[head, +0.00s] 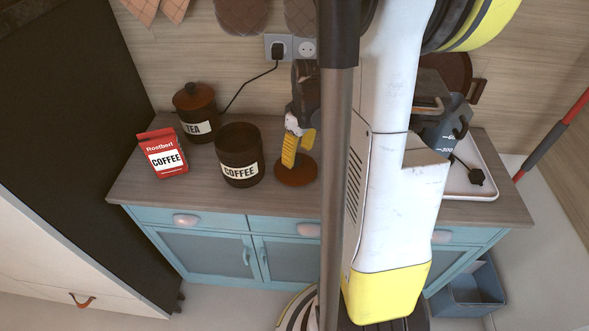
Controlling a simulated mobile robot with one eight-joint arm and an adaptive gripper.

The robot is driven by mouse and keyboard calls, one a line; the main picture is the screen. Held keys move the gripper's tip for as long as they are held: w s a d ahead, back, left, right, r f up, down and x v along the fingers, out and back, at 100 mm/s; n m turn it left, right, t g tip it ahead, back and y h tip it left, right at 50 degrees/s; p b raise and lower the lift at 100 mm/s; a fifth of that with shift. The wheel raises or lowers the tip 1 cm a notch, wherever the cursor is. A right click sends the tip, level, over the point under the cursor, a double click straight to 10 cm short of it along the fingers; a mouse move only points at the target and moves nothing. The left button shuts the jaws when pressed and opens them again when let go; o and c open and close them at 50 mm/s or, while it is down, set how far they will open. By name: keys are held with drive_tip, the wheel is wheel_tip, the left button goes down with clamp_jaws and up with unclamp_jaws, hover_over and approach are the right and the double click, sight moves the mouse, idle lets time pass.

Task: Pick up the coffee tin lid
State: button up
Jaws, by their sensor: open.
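The coffee tin lid (297,174) is a reddish-brown disc lying on the wooden counter, right of the open dark brown coffee tin (238,158) labelled COFFEE. My gripper (298,148), with yellow finger pads, points down over the lid, at its far side in the picture. It is open. The fingers hide part of the lid, so I cannot tell whether they touch it or stand around a knob.
A lidded TEA tin (197,120) and a red coffee packet (163,154) stand left. A cable runs behind the tins to a wall socket (279,52). A white tray (486,178) with a dark jug lies right. The counter's front edge (185,206) is clear.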

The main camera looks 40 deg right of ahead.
sight(296, 159)
drive_tip(key=f, duration=0.1)
drive_tip(key=f+b, duration=0.1)
drive_tip(key=f, duration=0.1)
drive_tip(key=f+b, duration=0.1)
drive_tip(key=shift+w+f, duration=0.15)
drive_tip(key=shift+w, duration=0.2)
clamp_jaws()
drive_tip(key=shift+r, duration=0.2)
